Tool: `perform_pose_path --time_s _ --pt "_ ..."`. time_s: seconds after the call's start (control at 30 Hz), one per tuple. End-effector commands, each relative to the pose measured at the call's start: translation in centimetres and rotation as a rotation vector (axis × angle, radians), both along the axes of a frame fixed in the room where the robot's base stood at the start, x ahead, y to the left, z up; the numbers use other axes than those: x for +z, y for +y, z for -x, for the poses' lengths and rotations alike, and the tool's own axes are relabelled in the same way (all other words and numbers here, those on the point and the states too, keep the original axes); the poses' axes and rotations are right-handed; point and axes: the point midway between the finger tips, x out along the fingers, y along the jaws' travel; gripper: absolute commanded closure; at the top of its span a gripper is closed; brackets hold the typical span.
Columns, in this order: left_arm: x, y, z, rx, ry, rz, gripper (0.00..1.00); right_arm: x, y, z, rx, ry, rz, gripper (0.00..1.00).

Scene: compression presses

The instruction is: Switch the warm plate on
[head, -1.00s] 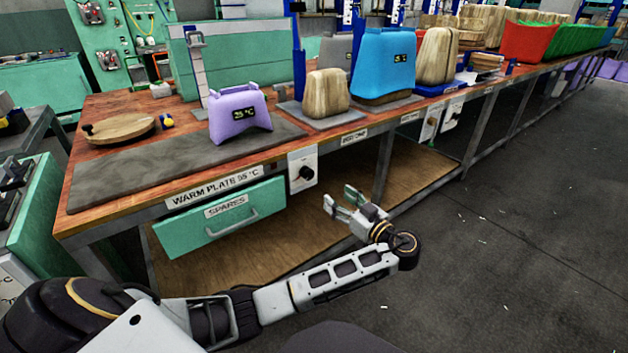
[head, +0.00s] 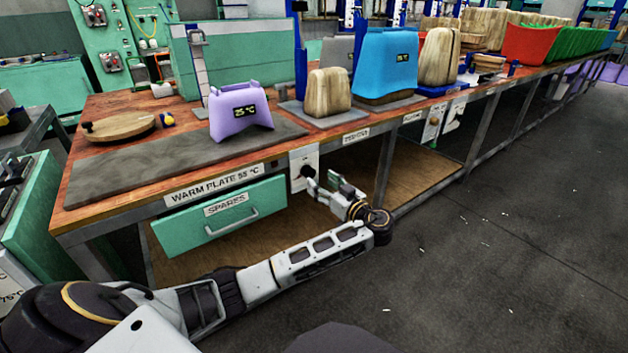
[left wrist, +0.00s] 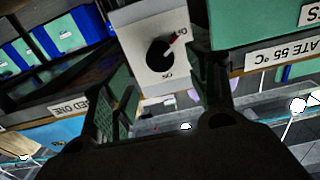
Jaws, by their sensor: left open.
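The warm plate (head: 110,178) is a flat dark grey slab on the wooden bench, with the label "WARM PLATE 55 °C" (head: 214,184) on the edge below. A white switch panel (head: 298,158) with a black knob (head: 307,171) is just right of that label. In the left wrist view the knob (left wrist: 158,53) has a red mark pointing up and right, away from the upside-down "ON" lettering below it. My left gripper (head: 322,185) is open and empty, its fingers around the knob's line of sight, close in front of the panel. Contact cannot be told. My right gripper is not in view.
A teal "SPARES" drawer (head: 222,219) is left of the panel, below the bench edge. A purple piece (head: 240,118) reading about 25 °C stands on the plate's right end. A round wooden board (head: 118,126) lies behind the plate.

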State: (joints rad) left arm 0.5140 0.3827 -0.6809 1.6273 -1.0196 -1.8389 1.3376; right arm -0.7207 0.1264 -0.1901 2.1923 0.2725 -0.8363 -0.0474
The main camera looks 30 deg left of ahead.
Motion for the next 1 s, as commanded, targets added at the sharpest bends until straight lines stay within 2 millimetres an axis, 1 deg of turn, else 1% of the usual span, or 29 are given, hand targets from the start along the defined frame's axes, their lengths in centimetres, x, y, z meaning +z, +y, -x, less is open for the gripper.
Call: perform_pose_path --time_s 0.03,0.2,0.4,0.6,0.83,0.87,1.0 --pt "-0.1 0.7 -0.3 0.002 0.0 -0.002 0.42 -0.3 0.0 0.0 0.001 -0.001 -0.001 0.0" --pt "-0.1 2.6 -1.0 0.003 -0.001 -0.002 0.42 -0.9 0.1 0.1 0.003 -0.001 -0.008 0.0" --pt "-0.1 4.2 -1.7 0.002 0.0 -0.001 0.42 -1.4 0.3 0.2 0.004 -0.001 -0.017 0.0" --pt "-0.1 4.8 -1.9 0.002 0.0 0.001 0.42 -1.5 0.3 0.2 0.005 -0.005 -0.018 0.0" --pt "0.0 4.8 -1.9 0.001 0.0 0.001 0.42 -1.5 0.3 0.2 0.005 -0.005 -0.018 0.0" --pt "0.0 4.8 -1.9 0.001 0.0 0.001 0.44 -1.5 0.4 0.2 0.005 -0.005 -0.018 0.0" --pt "0.0 4.8 -1.9 0.001 0.0 0.0 0.62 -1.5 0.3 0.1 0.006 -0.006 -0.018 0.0"
